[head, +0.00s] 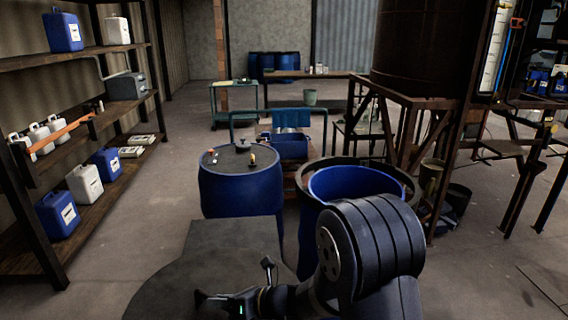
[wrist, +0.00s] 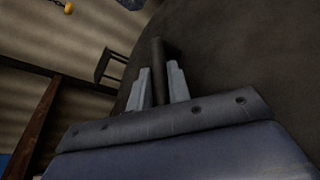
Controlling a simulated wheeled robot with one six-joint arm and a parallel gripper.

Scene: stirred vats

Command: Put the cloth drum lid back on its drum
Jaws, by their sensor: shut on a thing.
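A dark, broad lid (head: 168,287) lies low in front of me in the head view, under my gripper. My gripper (head: 236,284) is shut on its upright handle, and the handle (wrist: 158,70) stands between the two pale fingers (wrist: 160,88) in the wrist view. The lid's dark face (wrist: 235,55) fills the right of that view. An open blue drum (head: 350,185) stands ahead and to the right, its blue inner wall showing. Its front is hidden by my arm, and I cannot see its bottom.
Left of the open drum, another blue drum (head: 240,200) has a dark top with small items on it. A shelf (head: 80,180) with jugs stands at the left. A steel frame (head: 420,110) under a big vat is at the right. Bare floor lies left of the drums.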

